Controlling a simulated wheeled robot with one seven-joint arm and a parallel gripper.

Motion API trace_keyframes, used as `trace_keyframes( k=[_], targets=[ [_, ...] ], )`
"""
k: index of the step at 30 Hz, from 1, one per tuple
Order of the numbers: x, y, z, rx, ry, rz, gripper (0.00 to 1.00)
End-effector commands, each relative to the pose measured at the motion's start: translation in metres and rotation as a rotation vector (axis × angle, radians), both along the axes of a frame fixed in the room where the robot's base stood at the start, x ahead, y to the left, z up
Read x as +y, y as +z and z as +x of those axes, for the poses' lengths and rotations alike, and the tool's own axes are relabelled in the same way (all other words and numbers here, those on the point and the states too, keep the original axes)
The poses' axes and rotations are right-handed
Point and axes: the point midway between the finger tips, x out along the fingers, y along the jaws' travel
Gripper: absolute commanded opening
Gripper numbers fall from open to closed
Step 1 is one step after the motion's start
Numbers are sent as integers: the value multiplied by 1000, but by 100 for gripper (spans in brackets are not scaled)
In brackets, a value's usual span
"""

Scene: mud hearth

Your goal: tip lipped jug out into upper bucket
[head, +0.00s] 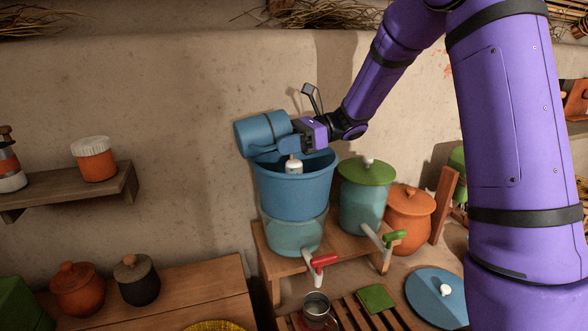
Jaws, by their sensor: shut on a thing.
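The lipped jug (258,135) is a blue cylinder with a dark band. It lies tipped on its side in the air above the upper bucket's back left rim. My gripper (296,141) is shut on the jug from the right; the fingers and grip are partly hidden. The upper bucket (292,192) is blue and open-topped, and stands on a teal lower container (294,235) with a red tap. A pale, white-topped piece (293,166) shows inside the bucket. The jug's mouth and any contents or stream cannot be made out.
A teal container with a green lid (364,203) and an orange lidded pot (410,220) stand close right of the bucket. A metal mug (317,309) is below the red tap. The mud wall (185,100) is close behind. A shelf (75,186) is at left.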

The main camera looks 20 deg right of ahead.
Motion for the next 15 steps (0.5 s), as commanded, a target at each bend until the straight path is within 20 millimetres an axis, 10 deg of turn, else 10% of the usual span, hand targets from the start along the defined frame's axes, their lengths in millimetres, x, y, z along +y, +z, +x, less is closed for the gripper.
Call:
trace_keyframes(
  k=[15],
  targets=[
    [-3, -3, 0, 4, 0, 57, 1]
  ],
)
